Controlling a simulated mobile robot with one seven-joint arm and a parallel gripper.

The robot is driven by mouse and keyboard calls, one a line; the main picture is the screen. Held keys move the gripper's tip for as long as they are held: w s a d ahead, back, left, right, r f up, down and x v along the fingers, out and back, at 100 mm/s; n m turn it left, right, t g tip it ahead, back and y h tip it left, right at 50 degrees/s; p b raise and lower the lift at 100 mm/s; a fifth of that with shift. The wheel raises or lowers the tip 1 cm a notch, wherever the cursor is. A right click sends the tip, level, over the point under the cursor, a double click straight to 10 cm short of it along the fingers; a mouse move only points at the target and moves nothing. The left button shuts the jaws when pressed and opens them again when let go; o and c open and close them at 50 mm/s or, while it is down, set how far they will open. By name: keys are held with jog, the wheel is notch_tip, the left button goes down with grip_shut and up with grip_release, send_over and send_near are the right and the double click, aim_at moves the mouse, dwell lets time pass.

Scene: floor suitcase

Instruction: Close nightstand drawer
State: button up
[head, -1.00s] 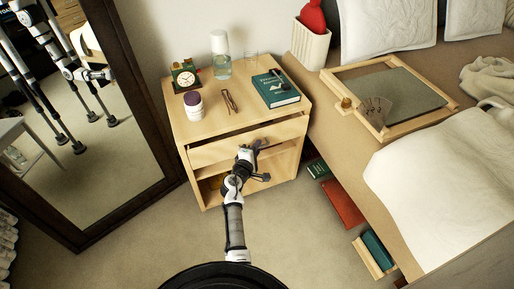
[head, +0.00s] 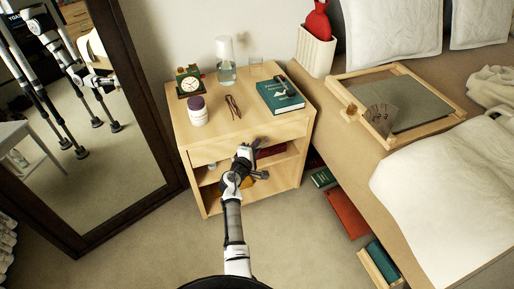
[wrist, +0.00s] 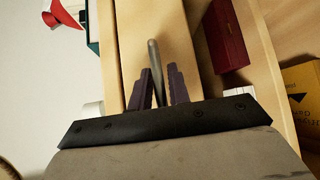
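The light wood nightstand (head: 215,125) stands beside the bed in the head view. Its drawer front (head: 215,152) looks flush or nearly flush under the top, and I see no dark gap above it. In the wrist view the drawer front (wrist: 150,25) shows with a grey metal bar handle (wrist: 156,72). My gripper (wrist: 160,82) is at the front, with its two purple fingers on either side of the handle. The fingers stand apart, with a small gap beside the handle. My gripper also shows in the head view (head: 255,148), covering part of the front.
A clock (head: 188,82), purple-lidded jar (head: 197,110), bottle (head: 226,70), glasses (head: 233,107) and teal book (head: 280,95) stand or lie on top. A red box (wrist: 227,35) is on the open shelf. The bed is right, a mirror (head: 95,140) left.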

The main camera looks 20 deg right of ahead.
jog(key=shift+w+a+r, duration=0.1)
jog(key=shift+r, duration=0.15)
jog(key=p+v, duration=0.3)
jog(key=v, duration=1)
jog(key=shift+s+a, duration=0.2)
jog(key=shift+s, duration=0.2)
jog(key=shift+f, duration=0.1)
